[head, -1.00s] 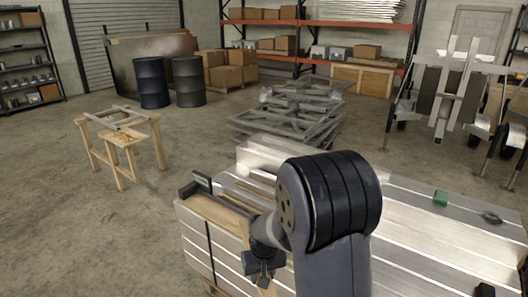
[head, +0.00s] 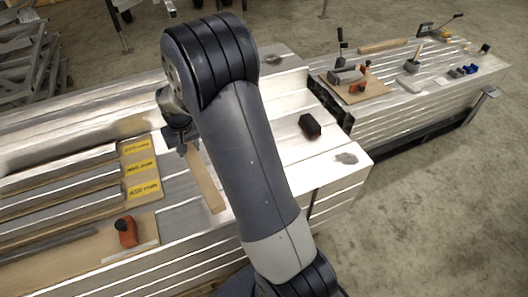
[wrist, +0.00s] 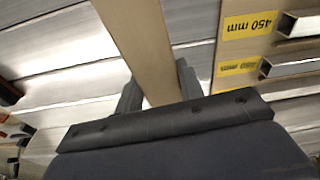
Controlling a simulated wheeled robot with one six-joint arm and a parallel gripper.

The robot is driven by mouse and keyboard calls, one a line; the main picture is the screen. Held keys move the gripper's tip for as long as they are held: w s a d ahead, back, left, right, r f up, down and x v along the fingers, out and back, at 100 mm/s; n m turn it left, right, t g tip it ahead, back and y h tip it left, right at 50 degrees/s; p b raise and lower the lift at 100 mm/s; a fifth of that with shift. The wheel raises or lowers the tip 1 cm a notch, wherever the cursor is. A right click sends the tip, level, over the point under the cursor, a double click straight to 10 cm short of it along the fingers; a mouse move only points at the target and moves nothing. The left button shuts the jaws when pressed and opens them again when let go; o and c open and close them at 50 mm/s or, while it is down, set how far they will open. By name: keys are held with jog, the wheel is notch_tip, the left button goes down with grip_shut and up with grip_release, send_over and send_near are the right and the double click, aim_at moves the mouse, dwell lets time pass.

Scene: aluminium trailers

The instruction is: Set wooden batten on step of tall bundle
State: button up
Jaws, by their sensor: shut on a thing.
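My gripper (head: 184,142) is shut on the wooden batten (head: 206,182), a narrow pale strip. In the wrist view my gripper's fingers (wrist: 158,92) pinch the batten (wrist: 138,38), which runs away to the top edge. In the head view the batten slants over the silvery aluminium bundle; whether it touches the metal is unclear. The bundle (head: 310,158) has a raised back part (head: 278,62) and a lower, flat step (head: 285,128) in front of it. My arm hides part of the step.
A black block (head: 310,126) lies on the step. To the left are metal channels beside a board with yellow labels (head: 140,167), and an orange-black tool (head: 127,231). A lower bundle (head: 400,112) at right carries several tools. Open floor (head: 450,215) lies at front right.

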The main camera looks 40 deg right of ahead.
jog(key=shift+m, duration=0.6)
jog(key=w+f+b, duration=0.1)
jog(key=w, duration=0.1)
jog(key=w+d+f+b, duration=0.1)
jog(key=w+f+b, duration=0.1)
jog(key=w+f, duration=0.1)
jog(key=shift+w+d+b, duration=0.2)
jog(key=shift+w+b, duration=0.1)
jog(key=shift+b, duration=0.1)
notch_tip(320, 180, down, 10)
jog(key=shift+r+b, duration=0.1)
jog(key=shift+b, duration=0.35)
jog(key=o, duration=1.2)
jog(key=shift+f, duration=0.2)
jog(key=shift+o, duration=0.2)
jog(key=shift+r, duration=0.1)
jog(key=r, duration=0.4)
jog(key=s+r, duration=0.1)
jog(key=r, duration=0.3)
jog(key=s+r+p, duration=0.1)
jog(key=r, duration=0.3)
jog(key=shift+a, duration=0.2)
